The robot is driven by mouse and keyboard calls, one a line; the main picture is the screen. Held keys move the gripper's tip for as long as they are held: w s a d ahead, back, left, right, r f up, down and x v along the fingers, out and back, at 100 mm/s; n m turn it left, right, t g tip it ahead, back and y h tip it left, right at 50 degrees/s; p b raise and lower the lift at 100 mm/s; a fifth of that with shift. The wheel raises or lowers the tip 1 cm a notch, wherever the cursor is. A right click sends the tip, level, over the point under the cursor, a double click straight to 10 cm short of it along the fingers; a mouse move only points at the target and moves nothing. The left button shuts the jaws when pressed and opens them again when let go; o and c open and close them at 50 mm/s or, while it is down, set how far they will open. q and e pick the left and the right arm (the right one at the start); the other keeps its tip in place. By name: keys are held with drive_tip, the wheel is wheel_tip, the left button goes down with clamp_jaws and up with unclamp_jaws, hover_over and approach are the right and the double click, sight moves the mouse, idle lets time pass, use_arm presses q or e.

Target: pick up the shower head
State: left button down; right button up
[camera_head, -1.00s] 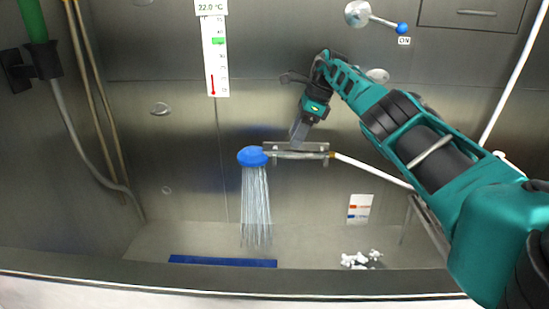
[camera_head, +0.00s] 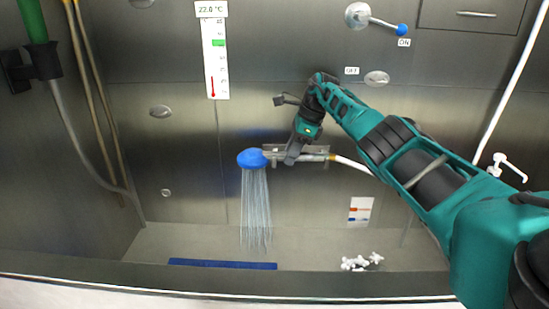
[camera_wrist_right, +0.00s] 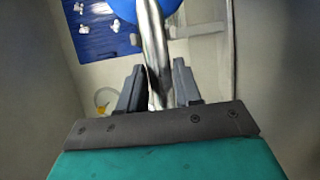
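The shower head (camera_head: 251,158) has a round blue head with water streaming from it. Its metallic handle (camera_head: 313,157) lies roughly level at the back wall bracket, and a white hose runs off to the right. My right gripper (camera_head: 292,158) is at the handle, just right of the blue head. In the right wrist view the metal handle (camera_wrist_right: 155,50) runs between the two dark fingers (camera_wrist_right: 159,85), which stand apart on either side. I see no clear sign of them clamping it. Part of the blue head shows at the top there. My left gripper is not in view.
A metal bracket (camera_head: 324,150) sits behind the handle. A blue mat (camera_head: 222,264) and a white clump (camera_head: 361,262) lie on the tub floor. A lever with a blue knob (camera_head: 402,29) and a thermometer (camera_head: 215,60) are on the wall above.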

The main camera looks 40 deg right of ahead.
drive_tip(key=shift+r, duration=0.1)
clamp_jaws()
drive_tip(key=shift+r, duration=0.7)
wheel_tip(320, 180, up, 19)
drive_tip(key=p, duration=0.8)
drive_tip(key=shift+f, duration=0.2)
